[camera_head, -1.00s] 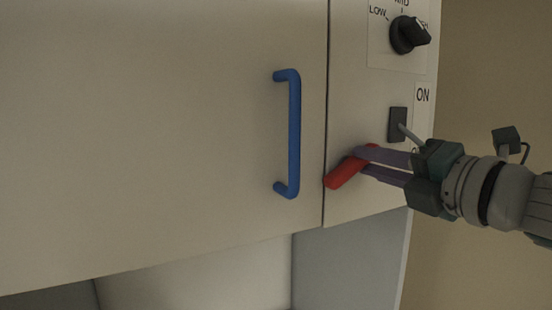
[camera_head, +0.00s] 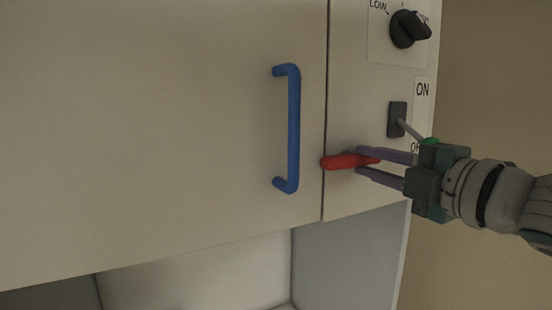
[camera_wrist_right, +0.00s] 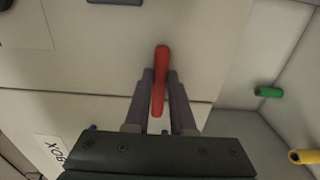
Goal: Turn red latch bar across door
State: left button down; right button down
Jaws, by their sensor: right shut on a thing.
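The red latch bar (camera_head: 341,161) is on the panel just right of the door seam in the head view. It lies nearly level, its left end reaching the seam at the edge of the door (camera_head: 160,130). My right gripper (camera_head: 360,160) is shut on the bar's right part, its fingers above and below it. In the right wrist view the red bar (camera_wrist_right: 161,75) stands upright between the two fingers (camera_wrist_right: 160,85), its far end sticking out beyond them. My left gripper does not show.
A blue handle (camera_head: 293,130) is on the door left of the bar. A black knob (camera_head: 408,30) and a toggle switch (camera_head: 397,119) marked ON are above my right gripper. Green (camera_wrist_right: 268,92) and yellow (camera_wrist_right: 304,157) pieces show at the right of the wrist view.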

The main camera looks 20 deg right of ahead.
jog(key=c, duration=0.8)
grip_release()
jog(key=shift+o, duration=0.2)
jog(key=shift+s+d+f+b, duration=0.1)
jog(key=shift+s+f+b, duration=0.1)
jog(key=shift+s+b, duration=0.3)
jog(key=s+b, duration=0.3)
jog(key=s, duration=0.6)
jog(key=shift+d+r, duration=0.2)
jog(key=shift+d, duration=0.1)
